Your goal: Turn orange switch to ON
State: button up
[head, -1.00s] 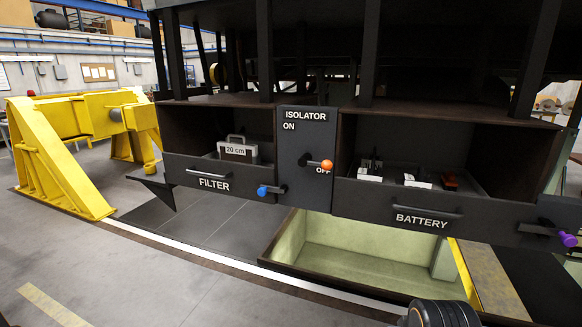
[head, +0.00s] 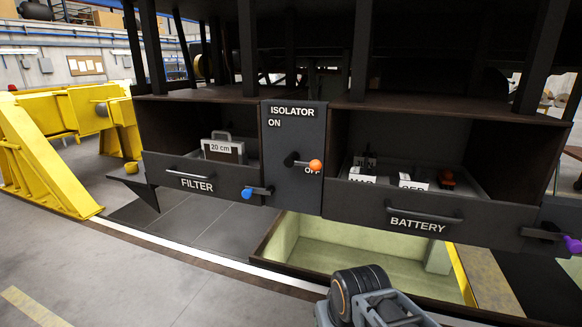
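The orange switch (head: 316,165) is an orange ball knob on a short black lever. It sits on the dark isolator panel (head: 293,190) between the two drawers. The lever points right, with the knob beside the OFF label, which it partly covers. The ON label is higher up on the same panel. Part of my arm shows at the bottom of the head view, below and in front of the panel and apart from it. I cannot make out my gripper's fingers in this view.
Left of the panel is the filter drawer (head: 197,185) with a blue-knobbed lever (head: 248,193). Right of it is the battery drawer (head: 420,224) and a purple knob (head: 573,245). An open pit (head: 350,245) lies below. A yellow stand (head: 45,160) is at left.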

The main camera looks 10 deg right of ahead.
aim_at(304, 164)
jog(key=z, duration=0.05)
jog(key=k, duration=0.6)
jog(key=u, duration=0.75)
jog(key=i, duration=1)
jog(key=u, duration=0.25)
